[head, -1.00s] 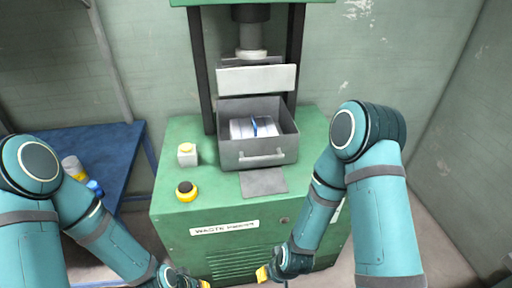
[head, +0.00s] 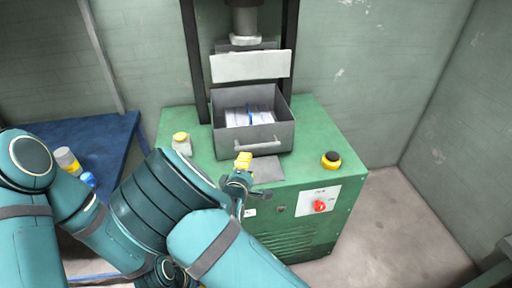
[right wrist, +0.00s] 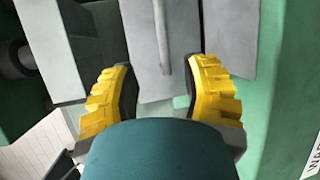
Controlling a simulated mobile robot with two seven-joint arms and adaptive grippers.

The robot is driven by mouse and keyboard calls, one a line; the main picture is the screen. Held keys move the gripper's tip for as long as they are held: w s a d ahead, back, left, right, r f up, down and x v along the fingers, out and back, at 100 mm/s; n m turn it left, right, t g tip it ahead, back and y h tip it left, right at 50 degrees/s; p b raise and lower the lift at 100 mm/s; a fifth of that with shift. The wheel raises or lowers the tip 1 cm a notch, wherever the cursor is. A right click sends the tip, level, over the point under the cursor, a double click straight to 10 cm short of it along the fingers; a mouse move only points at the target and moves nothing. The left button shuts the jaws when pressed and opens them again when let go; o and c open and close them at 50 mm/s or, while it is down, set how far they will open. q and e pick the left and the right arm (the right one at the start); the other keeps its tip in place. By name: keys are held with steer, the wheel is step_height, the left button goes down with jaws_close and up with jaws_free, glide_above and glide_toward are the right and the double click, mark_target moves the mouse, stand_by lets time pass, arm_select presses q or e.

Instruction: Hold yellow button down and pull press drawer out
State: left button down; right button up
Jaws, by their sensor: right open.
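The press drawer (head: 280,138) is a grey open-topped box with a bar handle (head: 257,147) on its front, holding a pale block with a blue band. A yellow-and-black button (head: 332,160) sits on the green cabinet top at the right front. My right gripper (head: 243,162) is open just in front of the drawer's left half. In the right wrist view, the handle (right wrist: 163,35) lies ahead, in line with the gap between its yellow fingers, not gripped.
The pale press plate (head: 250,66) hangs above the drawer's back. A red knob (head: 319,206) is on the green cabinet's (head: 315,125) front. A blue table (head: 105,140) with bottles is left.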

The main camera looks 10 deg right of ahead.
mark_target(255, 147)
steer(key=b+x, duration=0.2)
steer(key=x, duration=1.1)
steer(key=shift+w+d+f, duration=0.1)
steer(key=shift+w+f, duration=0.05)
steer(key=shift+f, duration=0.1)
jaws_close()
